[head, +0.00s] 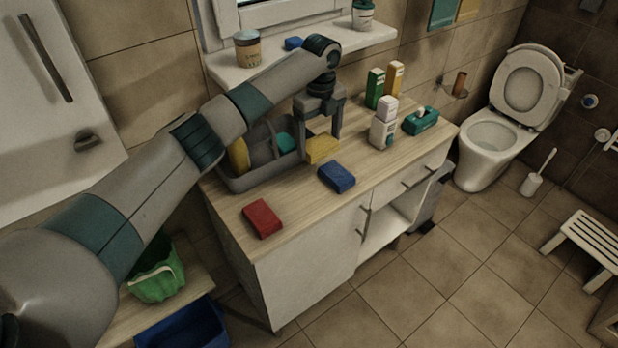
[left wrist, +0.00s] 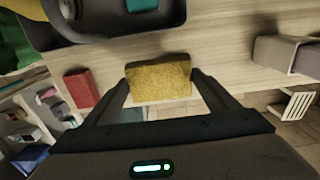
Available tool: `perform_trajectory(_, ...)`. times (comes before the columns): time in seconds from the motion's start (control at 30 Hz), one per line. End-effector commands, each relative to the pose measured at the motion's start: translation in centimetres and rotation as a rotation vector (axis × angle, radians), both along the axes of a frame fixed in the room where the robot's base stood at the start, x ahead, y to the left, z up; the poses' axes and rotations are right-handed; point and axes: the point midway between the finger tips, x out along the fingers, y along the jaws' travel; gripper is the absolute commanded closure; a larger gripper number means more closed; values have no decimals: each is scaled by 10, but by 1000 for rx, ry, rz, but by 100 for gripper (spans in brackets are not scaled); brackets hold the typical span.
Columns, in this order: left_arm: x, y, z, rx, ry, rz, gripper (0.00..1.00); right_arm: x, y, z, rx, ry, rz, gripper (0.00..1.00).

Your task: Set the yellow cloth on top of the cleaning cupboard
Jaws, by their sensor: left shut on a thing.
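The yellow cloth (head: 322,151) is a small folded block between the fingers of my left gripper (head: 321,138), which is shut on it. In the left wrist view the cloth (left wrist: 158,80) fills the space between the two fingers of the gripper (left wrist: 164,88). The cleaning cupboard (head: 310,250) has a light wooden top and white sides. The cloth is over its top, just right of the grey caddy; I cannot tell whether it touches the wood. My right gripper is not in view.
A grey caddy (head: 243,184) with a yellow item and a teal item stands on the top. A red block (head: 262,218) and a blue block (head: 336,177) lie in front. Bottles (head: 382,130) and a teal box (head: 420,121) stand right. Bare wood lies between them.

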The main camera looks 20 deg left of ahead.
Motion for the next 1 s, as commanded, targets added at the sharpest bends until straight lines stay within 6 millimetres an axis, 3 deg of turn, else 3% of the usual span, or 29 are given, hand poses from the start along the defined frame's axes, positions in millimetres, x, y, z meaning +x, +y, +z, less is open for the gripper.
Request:
perform_trajectory(0.5, -86, 16, -48, 0, 2, -1, 41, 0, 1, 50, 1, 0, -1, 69)
perform_trajectory(0.7, -98, 18, -58, 1, 1, 0, 41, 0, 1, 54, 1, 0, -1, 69)
perform_trajectory(1.0, -98, 18, -59, 0, 0, 0, 41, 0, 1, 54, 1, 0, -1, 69)
